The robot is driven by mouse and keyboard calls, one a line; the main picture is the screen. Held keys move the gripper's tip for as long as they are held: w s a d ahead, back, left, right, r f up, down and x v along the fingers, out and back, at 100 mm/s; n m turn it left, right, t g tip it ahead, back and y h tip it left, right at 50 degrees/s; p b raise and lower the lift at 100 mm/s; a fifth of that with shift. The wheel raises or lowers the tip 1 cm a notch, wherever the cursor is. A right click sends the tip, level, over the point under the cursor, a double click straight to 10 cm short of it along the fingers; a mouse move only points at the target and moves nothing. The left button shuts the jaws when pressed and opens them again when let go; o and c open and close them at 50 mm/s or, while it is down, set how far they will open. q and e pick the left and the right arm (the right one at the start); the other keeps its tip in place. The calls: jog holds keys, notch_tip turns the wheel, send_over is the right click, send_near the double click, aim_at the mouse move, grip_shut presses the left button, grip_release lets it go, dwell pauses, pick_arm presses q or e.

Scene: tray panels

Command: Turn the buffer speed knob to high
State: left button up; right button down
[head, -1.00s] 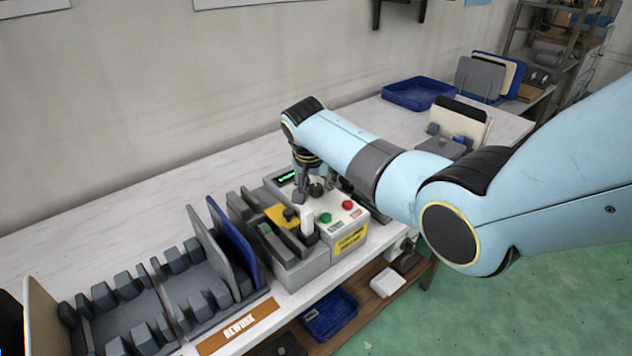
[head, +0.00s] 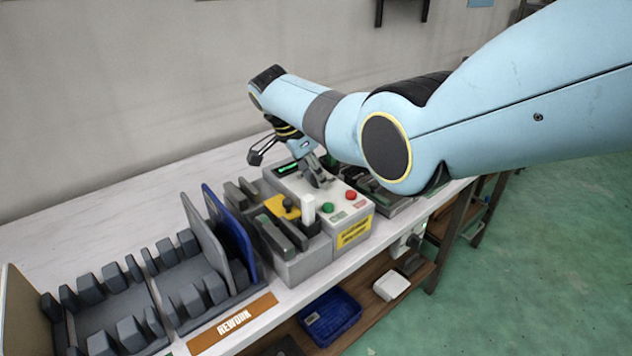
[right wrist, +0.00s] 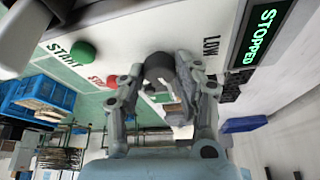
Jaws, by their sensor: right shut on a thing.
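The control box (head: 350,199) has a pale top with a green START button (head: 328,207), a red button (head: 351,195) and a lit green display (head: 288,169). The right wrist view shows the display reading STOPPED (right wrist: 262,38). The dark round knob (right wrist: 158,68) shows there beside a LOW label; its pointer direction is unclear. My right gripper (head: 318,172) is at the box top, tilted, with its fingers on either side of the knob and shut on it. In the head view the gripper mostly hides the knob. My left gripper is not in view.
A grey slotted rack (head: 120,302) with upright grey and blue (head: 236,250) panels stands left of the box. A white lever (head: 308,208) stands close beside the box's buttons. A blue bin (head: 331,318) lies on the lower shelf. Bare table lies behind the rack.

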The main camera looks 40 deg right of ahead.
jog(key=shift+m+g+b, duration=0.4)
jog(key=shift+m+b, duration=0.35)
jog(key=shift+m, duration=0.25)
jog(key=c, duration=2.1)
grip_release()
grip_shut()
jog(key=o, duration=1.1)
grip_release()
jog(key=shift+o, duration=0.2)
jog(key=v, duration=1.2)
jog(key=shift+d, duration=0.2)
